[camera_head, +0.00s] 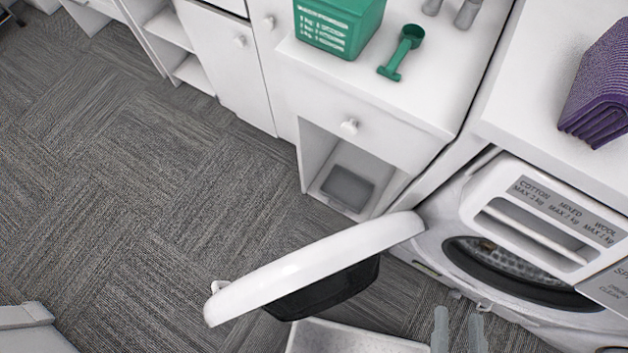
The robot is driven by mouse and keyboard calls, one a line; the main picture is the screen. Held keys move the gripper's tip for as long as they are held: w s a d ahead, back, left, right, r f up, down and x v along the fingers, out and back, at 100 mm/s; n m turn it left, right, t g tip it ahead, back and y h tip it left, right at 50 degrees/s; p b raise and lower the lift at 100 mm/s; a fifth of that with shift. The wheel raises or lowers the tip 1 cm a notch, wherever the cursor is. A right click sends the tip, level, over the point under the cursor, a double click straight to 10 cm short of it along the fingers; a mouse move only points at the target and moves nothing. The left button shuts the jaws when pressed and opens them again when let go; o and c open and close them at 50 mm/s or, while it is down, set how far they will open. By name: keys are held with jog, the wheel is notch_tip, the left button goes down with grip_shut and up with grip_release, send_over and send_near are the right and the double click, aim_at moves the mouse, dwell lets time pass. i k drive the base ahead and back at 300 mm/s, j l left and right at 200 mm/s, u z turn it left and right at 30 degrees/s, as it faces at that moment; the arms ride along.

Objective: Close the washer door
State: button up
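The washer door (318,258) is white with a dark inner bowl. It stands wide open, swung out to the left of the washer (455,225) over the carpet. A small handle or latch (218,287) shows at its far left end. The round drum opening (510,270) is uncovered, with a dark rim and a metal drum inside. My gripper (458,322) shows at the bottom edge as two grey fingers set apart, with nothing visible between them. It is right of the door and in front of the washer, apart from the door in the picture; the rest of it is out of frame.
A white counter (405,115) holds a green box (338,22) and a green scoop (401,52). Folded purple towels (600,85) lie above the washer. A pale speckled item (350,338) sits low beneath the door. Grey carpet (120,190) is clear to the left.

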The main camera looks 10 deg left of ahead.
aim_at(317, 277)
jog(key=i+j+z, duration=0.15)
jog(key=j+z, duration=0.3)
jog(key=j, duration=0.45)
jog(key=j+z, duration=0.45)
jog(key=j, duration=0.5)
jog(key=k+j+z, duration=0.15)
jog(key=j+z, duration=0.3)
jog(key=j, duration=0.45)
jog(key=k+j+z, duration=0.4)
jog(key=j, duration=0.35)
jog(key=k+j+z, duration=0.4)
jog(key=j, duration=0.3)
jog(key=k+j+z, duration=0.4)
jog(key=j, duration=0.15)
jog(key=j+u, duration=0.1)
jog(key=j, duration=0.15)
